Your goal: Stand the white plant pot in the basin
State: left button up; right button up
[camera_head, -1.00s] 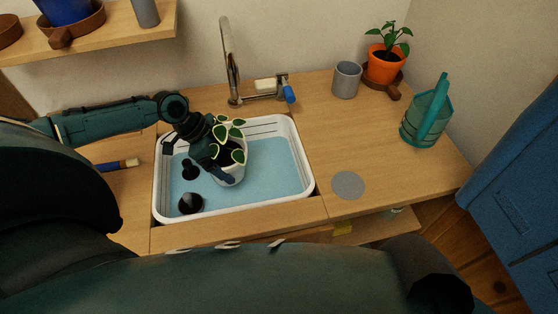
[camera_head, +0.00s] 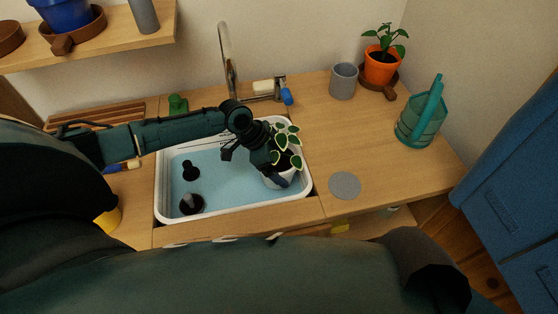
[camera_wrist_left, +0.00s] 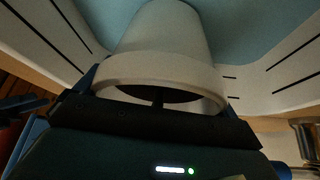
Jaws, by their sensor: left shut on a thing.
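The white plant pot (camera_head: 272,182) holds a plant with pale-edged green leaves (camera_head: 287,150). It is at the right end of the white basin (camera_head: 166,218), inside the rim as seen from above. My left gripper (camera_head: 280,178) is shut on the pot near its rim. In the left wrist view the pot (camera_wrist_left: 165,38) is close in front, with basin walls on both sides and the pale blue basin interior beyond it. I cannot tell whether the pot's base touches the basin floor. My right gripper is not in view.
Two dark objects (camera_head: 190,170) (camera_head: 191,203) are in the basin's left part. A tap (camera_head: 228,62) stands behind it. The counter around the grey disc (camera_head: 344,185) is clear.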

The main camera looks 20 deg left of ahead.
pick_arm(q)
jog(key=shift+f, duration=0.25)
jog(key=shift+f, duration=0.2)
jog(key=o, duration=0.9)
jog(key=shift+s, duration=0.1)
jog(key=shift+o, duration=0.2)
